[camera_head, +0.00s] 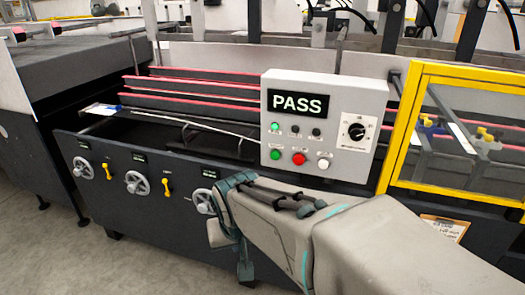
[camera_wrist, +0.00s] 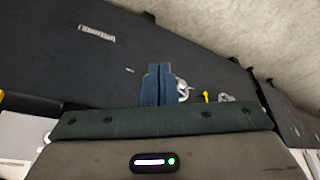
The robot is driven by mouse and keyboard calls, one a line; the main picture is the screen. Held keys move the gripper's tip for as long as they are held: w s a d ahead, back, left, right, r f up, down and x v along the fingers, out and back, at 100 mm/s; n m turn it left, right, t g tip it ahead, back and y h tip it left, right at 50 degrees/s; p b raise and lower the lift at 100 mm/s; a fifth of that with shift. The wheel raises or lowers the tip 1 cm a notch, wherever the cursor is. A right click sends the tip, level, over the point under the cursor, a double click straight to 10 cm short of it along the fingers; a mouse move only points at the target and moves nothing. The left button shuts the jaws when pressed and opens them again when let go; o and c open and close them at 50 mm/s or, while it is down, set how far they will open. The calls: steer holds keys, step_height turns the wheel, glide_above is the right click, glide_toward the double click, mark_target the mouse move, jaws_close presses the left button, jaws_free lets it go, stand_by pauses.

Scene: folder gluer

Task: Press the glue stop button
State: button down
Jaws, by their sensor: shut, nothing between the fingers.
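A light grey control box (camera_head: 282,92) with a lit PASS display stands on the folder gluer in the head view. Its lower row has a green button (camera_head: 275,155), a red button (camera_head: 299,159) and a white button (camera_head: 323,164). Their labels are too small to read, so I cannot tell which is named glue stop. My gripper (camera_wrist: 160,84) shows in the wrist view with its two blue fingers shut together and empty. In the head view my arm lies below and in front of the box. The gripper is apart from the buttons.
The box also has a black rotary knob (camera_head: 356,131) and small indicator lamps. A yellow-framed guard (camera_head: 402,135) stands to its right. Handwheels (camera_head: 137,183) and yellow levers (camera_head: 167,187) stick out of the dark front panel. Open floor (camera_head: 60,255) lies at lower left.

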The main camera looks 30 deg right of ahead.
mark_target(299, 160)
steer(key=w+d+m+t+p, duration=0.1)
steer(key=w+d+m+t, duration=0.2)
steer(key=d+m, duration=0.3)
steer(key=w+d+m+t+p, duration=0.1)
steer(key=w+d+m+t, duration=0.2)
steer(key=d+m, duration=0.4)
steer(key=w+d+f+m+t+h+p, duration=0.1)
steer(key=w+d+m+t, duration=0.1)
steer(key=w+d+m, duration=0.3)
steer(key=shift+d+m+t, duration=0.4)
steer(key=shift+d+m, duration=0.8)
steer(key=shift+d, duration=1)
steer(key=shift+f, duration=0.1)
steer(key=shift+w+d+p, duration=0.25)
steer(key=shift+w+d, duration=1.15)
steer(key=shift+d, duration=0.3)
steer(key=shift+w+d+p, duration=0.2)
steer(key=shift+w+d, duration=1.2)
steer(key=shift+d, duration=0.25)
steer(key=shift+w+d+p, duration=0.1)
steer(key=shift+p, duration=0.3)
